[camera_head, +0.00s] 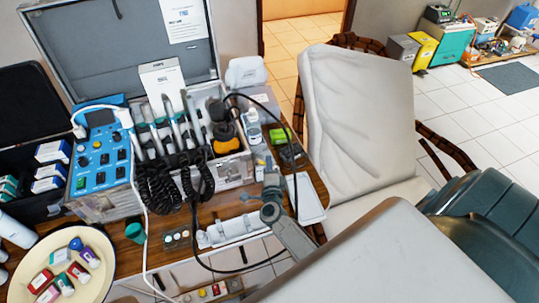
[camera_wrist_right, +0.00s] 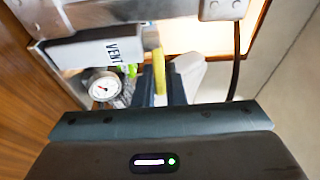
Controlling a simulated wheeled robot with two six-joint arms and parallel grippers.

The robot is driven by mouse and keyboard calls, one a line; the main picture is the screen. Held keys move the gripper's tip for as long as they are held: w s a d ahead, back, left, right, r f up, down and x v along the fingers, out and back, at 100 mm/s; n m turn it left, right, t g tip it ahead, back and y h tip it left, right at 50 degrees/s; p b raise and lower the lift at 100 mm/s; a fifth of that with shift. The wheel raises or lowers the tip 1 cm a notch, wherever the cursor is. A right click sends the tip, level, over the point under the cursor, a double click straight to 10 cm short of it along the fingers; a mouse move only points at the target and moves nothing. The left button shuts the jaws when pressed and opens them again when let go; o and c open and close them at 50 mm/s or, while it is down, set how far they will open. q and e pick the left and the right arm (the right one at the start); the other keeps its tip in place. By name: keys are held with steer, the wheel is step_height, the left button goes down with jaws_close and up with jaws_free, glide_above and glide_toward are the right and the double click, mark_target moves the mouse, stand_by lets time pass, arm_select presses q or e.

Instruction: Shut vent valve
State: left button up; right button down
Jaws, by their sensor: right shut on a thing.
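In the right wrist view, a white label reading VENT (camera_wrist_right: 112,50) sits on a metal block beside a yellow valve handle (camera_wrist_right: 159,72). My right gripper (camera_wrist_right: 161,92) is shut on this yellow handle, with a dark finger on each side of it. The handle points along the fingers, and its far end runs up by the metal fitting. In the head view my right gripper (camera_head: 271,178) is at the right side of the dental case, above the wooden table; the handle is hidden there. My left gripper is not in view.
A round pressure gauge (camera_wrist_right: 102,86) is close left of the fingers. A black hose (camera_head: 296,165) loops past my right gripper. The open case (camera_head: 233,172) holds several dental handpieces. A white tray (camera_head: 308,200) lies right of the gripper, and a pale chair (camera_head: 360,110) stands beyond.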

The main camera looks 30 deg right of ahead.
steer(key=shift+s+a+m+g+h+b, duration=0.15)
steer(key=shift+a+m+g+h+b, duration=0.35)
steer(key=shift+m+g+h, duration=0.9)
steer(key=shift+s+a+m+g+h+b, duration=0.1)
steer(key=shift+a+m+g+h+b, duration=0.4)
steer(key=shift+m+g+h, duration=0.9)
steer(key=shift+s+a+m+g+h+b, duration=0.2)
steer(key=shift+m+g+h+b, duration=0.45)
steer(key=shift+m+g+h, duration=0.7)
steer(key=shift+n+g+y, duration=0.25)
steer(key=shift+n, duration=0.1)
steer(key=c, duration=1.5)
jaws_free()
